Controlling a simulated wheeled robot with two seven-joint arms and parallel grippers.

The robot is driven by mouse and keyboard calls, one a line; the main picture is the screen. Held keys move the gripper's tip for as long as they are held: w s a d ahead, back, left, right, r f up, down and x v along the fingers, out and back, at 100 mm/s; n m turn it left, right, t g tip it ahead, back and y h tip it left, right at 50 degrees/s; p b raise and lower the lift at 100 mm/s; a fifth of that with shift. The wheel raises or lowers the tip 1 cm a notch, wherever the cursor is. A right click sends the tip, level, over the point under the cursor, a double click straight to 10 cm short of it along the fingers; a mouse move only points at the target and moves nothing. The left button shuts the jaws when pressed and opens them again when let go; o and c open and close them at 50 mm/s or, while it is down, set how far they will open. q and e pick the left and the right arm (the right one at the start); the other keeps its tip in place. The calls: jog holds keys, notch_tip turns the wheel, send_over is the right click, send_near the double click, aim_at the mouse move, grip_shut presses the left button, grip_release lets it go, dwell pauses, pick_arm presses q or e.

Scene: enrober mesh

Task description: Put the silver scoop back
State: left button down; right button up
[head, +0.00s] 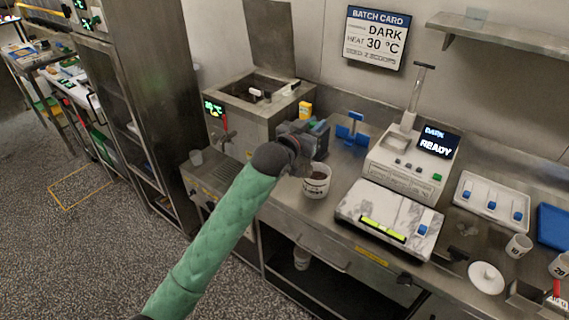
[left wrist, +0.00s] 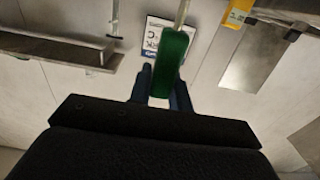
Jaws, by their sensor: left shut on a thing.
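My left gripper (head: 316,130) is raised over the counter, in front of the steel machine and above the white tub. In the left wrist view its fingers (left wrist: 163,84) are shut on a green handle (left wrist: 173,62) with a thin pale shaft beyond it. No scoop bowl shows, so I cannot tell whether this is the silver scoop. A blue stand (head: 352,130) is on the counter just right of the gripper. The white tub (head: 317,184) with brown contents is below the gripper. My right gripper is not in view.
The steel machine (head: 240,108) with a green display stands behind my left arm. A white device reading READY (head: 396,160) and a marbled slab (head: 372,205) are right of the tub. A tray with blue-handled pieces (head: 474,204), cups and a white lid (head: 486,277) fill the right side.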

pick_arm(q)
jog(key=w+a+f+p, duration=0.6)
jog(key=w+a+f, duration=0.1)
jog(key=f, duration=0.3)
jog(key=shift+w+f, duration=0.25)
jog(key=shift+w, duration=0.55)
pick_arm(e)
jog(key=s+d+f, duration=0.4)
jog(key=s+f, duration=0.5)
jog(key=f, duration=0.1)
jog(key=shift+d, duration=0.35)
pick_arm(q)
jog(key=shift+f, duration=0.15)
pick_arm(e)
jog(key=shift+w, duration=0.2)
pick_arm(q)
jog(key=c, duration=1.4)
grip_release()
jog(key=shift+o, duration=0.5)
